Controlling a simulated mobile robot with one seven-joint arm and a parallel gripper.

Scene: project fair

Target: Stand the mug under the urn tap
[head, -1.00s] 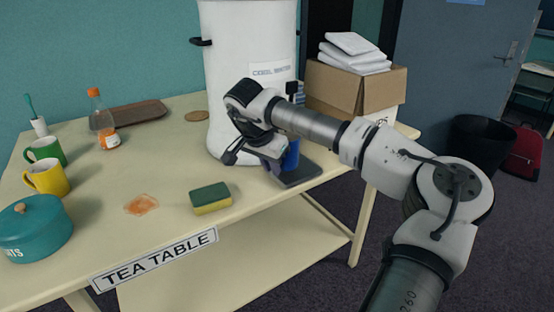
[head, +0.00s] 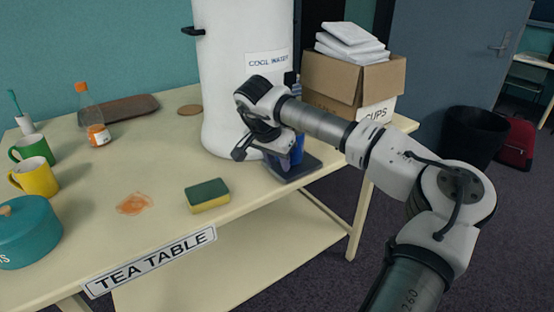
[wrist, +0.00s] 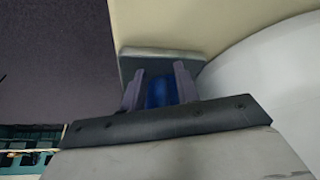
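The blue mug (head: 297,150) is at the drip tray (head: 298,171) in front of the white urn (head: 222,95), partly hidden by my gripper. My gripper (head: 278,157) reaches in from the right, low beside the urn. In the wrist view my gripper (wrist: 158,88) has a finger on each side of the blue mug (wrist: 158,93) and looks shut on it, with the tray (wrist: 133,65) beyond. The urn tap is mostly hidden behind my arm, so I cannot tell whether the mug is directly below its spout. I cannot tell whether the mug's base touches the tray.
A sponge (head: 207,196) and an orange spill (head: 134,204) lie on the tea table (head: 160,180). Yellow (head: 35,178) and green (head: 32,149) mugs, a teal pot (head: 25,235) and a bottle (head: 96,125) stand left. A cups box (head: 345,88) stands right of the urn.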

